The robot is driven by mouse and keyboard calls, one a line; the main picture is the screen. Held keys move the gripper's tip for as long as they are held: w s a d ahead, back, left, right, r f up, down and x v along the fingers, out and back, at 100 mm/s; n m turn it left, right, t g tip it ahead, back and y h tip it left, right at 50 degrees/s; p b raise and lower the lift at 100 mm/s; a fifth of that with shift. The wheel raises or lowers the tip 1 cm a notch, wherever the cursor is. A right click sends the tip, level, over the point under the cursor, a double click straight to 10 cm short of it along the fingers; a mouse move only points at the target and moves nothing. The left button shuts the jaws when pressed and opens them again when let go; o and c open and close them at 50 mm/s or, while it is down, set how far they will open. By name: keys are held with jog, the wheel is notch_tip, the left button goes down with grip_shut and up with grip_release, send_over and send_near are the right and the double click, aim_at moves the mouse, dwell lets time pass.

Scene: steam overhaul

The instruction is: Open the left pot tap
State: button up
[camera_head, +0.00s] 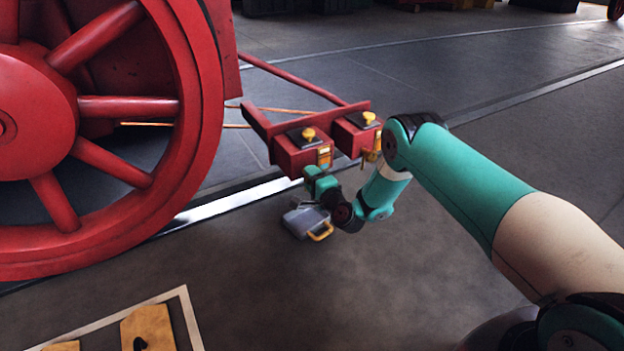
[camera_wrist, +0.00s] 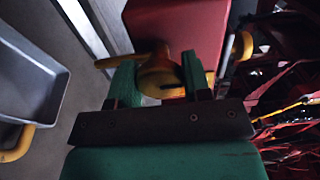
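Two red pots sit side by side on a red bracket beside the wheel. The left pot (camera_head: 298,157) has a yellow knob on top and a yellow tap (camera_head: 324,156) on its front. The right pot (camera_head: 352,139) has its own yellow tap (camera_head: 372,149). My gripper (camera_head: 318,178) is just below the left pot's tap. In the wrist view, my green fingers (camera_wrist: 160,82) are apart, one on each side of a yellow tap (camera_wrist: 157,74) under a red pot (camera_wrist: 178,32). I cannot tell if either finger touches it.
A grey tray (camera_head: 297,221) with a yellow handle is below my gripper; it also shows in the wrist view (camera_wrist: 28,85). A large red spoked wheel (camera_head: 205,100) stands at left. A rail (camera_head: 225,206) runs behind the tray.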

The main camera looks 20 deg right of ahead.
jog(key=shift+c, duration=1.1)
jog(key=n+p, duration=0.3)
jog(key=shift+r+n, duration=0.15)
jog(key=shift+n, duration=0.25)
jog(key=n+p, duration=0.3)
jog(key=n, duration=0.1)
jog(key=shift+n+p, duration=0.3)
jog(key=n+p, duration=0.4)
jog(key=n, duration=0.1)
jog(key=shift+n+p, duration=1.3)
jog(key=shift+n, duration=0.9)
jog(key=shift+f, duration=0.2)
